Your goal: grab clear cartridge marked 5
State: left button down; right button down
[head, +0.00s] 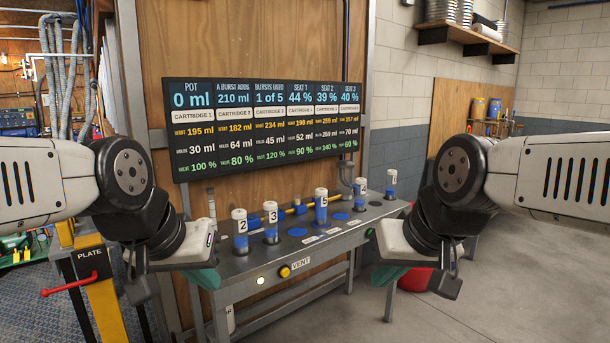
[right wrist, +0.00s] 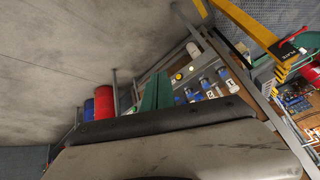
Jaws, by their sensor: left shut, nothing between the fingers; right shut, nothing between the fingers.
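Several clear cartridges with white caps and blue contents stand on the metal bench (head: 340,236). The nearer two are marked 2 (head: 241,242) and 3 (head: 271,234). Further right are two more, one (head: 360,192) by the wall and one (head: 391,186) at the far end. My left gripper (head: 205,278) is shut and empty, left of the bench. My right gripper (head: 385,275) is shut and empty, before the bench's right end; its green fingers show in the right wrist view (right wrist: 158,92).
A screen (head: 265,125) with cartridge readings hangs above the bench. A yellow button (head: 284,271) and a VENT label (head: 301,263) are on the front edge. A plate stand (head: 90,262) with a red lever is at left. A red bin (head: 415,278) stands behind my right gripper.

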aim_at(322, 193)
jog(key=i+l+u, duration=0.2)
jog(key=i, duration=0.4)
jog(key=i+l+u, duration=0.15)
jog(key=i+l, duration=0.3)
jog(key=i, duration=0.15)
jog(key=i+l+u, duration=0.2)
jog(key=i+l, duration=0.2)
jog(key=i, duration=0.2)
